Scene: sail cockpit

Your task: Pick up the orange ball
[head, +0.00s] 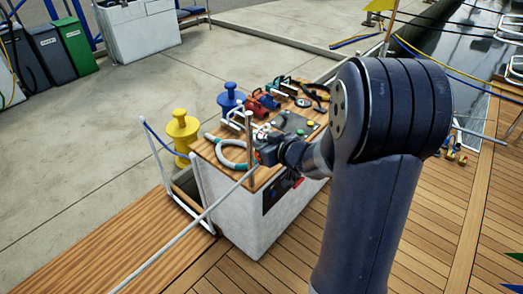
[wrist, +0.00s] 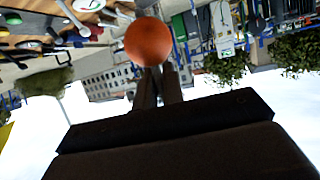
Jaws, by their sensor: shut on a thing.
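The orange ball (wrist: 148,41) shows in the wrist view at the tips of my two dark fingers. My gripper (wrist: 157,76) is shut on it, and the ball hides the very ends of the fingers. In the head view my gripper (head: 266,150) is over the near edge of the wooden-topped white console. I cannot make out the ball there. The wrist picture looks upside down, with sky at the bottom and buildings behind the ball.
A slanting pale rail (head: 195,220) runs in front. Open wooden deck (head: 430,240) lies right.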

